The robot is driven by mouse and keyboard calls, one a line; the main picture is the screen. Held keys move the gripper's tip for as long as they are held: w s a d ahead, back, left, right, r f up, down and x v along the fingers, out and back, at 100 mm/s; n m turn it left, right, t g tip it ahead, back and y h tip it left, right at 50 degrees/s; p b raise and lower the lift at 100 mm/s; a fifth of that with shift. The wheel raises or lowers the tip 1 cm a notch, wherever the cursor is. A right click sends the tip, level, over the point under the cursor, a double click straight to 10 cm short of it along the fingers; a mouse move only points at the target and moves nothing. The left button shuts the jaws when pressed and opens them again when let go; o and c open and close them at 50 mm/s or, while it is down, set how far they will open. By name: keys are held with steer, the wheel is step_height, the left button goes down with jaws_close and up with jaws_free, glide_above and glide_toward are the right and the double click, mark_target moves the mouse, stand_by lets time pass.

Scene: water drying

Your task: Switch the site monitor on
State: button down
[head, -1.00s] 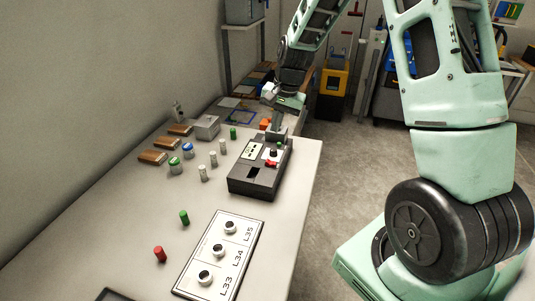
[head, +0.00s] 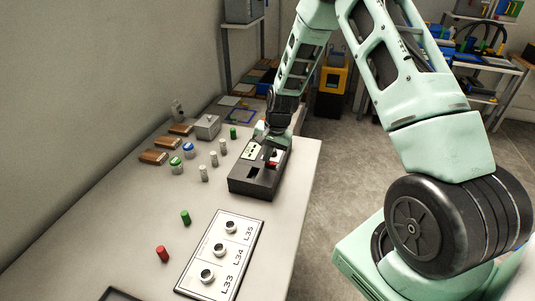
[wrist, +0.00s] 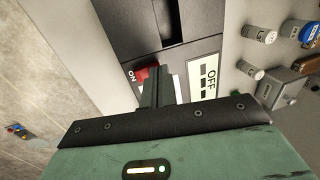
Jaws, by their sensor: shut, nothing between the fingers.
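The site monitor appears to be the dark box (head: 252,183) near the right edge of the table; it fills the top of the wrist view (wrist: 125,18). A red switch part (wrist: 148,75) sits on it beside an "ON" mark. A pale panel (wrist: 205,80) on the box reads "OFF" with black bars. My gripper (wrist: 158,82) is shut and empty, its fingertips right beside the red part. I cannot tell whether they touch.
White cylinders (head: 213,158), blue and green capped jars (head: 188,150), wooden blocks (head: 153,157) and a grey box (head: 207,127) stand left of the monitor. A white panel with round sockets (head: 246,218) lies in front. The table between is clear.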

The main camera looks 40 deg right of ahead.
mark_target(273, 163)
steer(key=shift+w+a+f+g+h+p, duration=0.2)
steer(key=shift+a+f+g+h+p, duration=0.1)
steer(key=shift+g+p, duration=0.1)
steer(key=shift+s+d, duration=0.1)
steer(key=shift+d, duration=0.15)
steer(key=shift+s+d, duration=0.45)
steer(key=shift+s, duration=0.15)
steer(key=r+p, duration=0.1)
steer(key=r, duration=0.1)
steer(key=r+p, duration=0.2)
steer(key=shift+s+d+r, duration=0.15)
steer(key=shift+d+r, duration=0.05)
steer(key=shift+r, duration=0.2)
step_height(273, 163, up, 9)
steer(key=s+d+b, duration=0.1)
steer(key=b, duration=0.1)
steer(key=shift+s, duration=0.35)
